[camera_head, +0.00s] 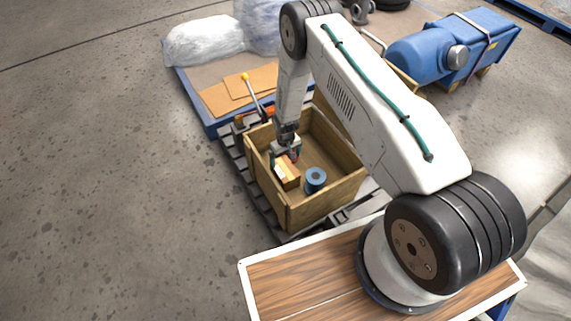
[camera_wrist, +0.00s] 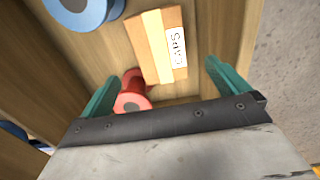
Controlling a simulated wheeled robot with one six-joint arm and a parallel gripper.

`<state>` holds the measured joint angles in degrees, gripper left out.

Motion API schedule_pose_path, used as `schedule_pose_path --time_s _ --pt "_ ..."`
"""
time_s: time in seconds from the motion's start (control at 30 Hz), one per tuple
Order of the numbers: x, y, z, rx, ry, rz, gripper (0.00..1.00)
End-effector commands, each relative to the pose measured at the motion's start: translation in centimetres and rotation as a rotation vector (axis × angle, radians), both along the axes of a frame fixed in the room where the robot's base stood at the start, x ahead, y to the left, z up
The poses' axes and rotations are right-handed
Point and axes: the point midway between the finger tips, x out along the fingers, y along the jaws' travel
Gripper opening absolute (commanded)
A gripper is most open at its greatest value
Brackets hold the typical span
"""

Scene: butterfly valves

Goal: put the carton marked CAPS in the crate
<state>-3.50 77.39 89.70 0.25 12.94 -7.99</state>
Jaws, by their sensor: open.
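The carton marked CAPS (camera_wrist: 158,45) is a small brown box with a pale tape stripe and a white label. It lies inside the wooden crate (camera_head: 286,211), on its floor, and shows in the head view too (camera_head: 287,177). My gripper (camera_wrist: 160,80) is open, its two green fingers apart, reaching down into the crate over the carton's near end. In the wrist view the carton lies ahead of and between the fingers, and I see no finger touching it. In the head view my gripper (camera_head: 285,153) is just behind the carton.
A blue ring-shaped part (camera_head: 315,180) lies in the crate right of the carton. A red spool-like part (camera_wrist: 132,92) lies by the left finger. The crate walls surround my gripper. A blue pallet (camera_head: 195,95) with cardboard and a blue tank (camera_head: 430,55) stand behind.

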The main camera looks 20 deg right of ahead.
Motion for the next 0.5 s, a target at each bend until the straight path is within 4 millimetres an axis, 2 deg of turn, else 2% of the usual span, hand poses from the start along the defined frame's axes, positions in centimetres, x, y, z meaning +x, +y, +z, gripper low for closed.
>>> schedule_pose_path --time_s 0.1,0.37,0.47,0.5 --pt "0.0 0.0 1.3 0.000 0.000 0.000 1.00" --pt "0.2 0.0 2.3 0.000 -0.002 -0.001 1.00" --pt "0.8 0.0 4.3 0.001 -0.008 -0.004 1.00" --pt "1.2 -0.1 5.7 0.001 -0.009 -0.006 1.00"
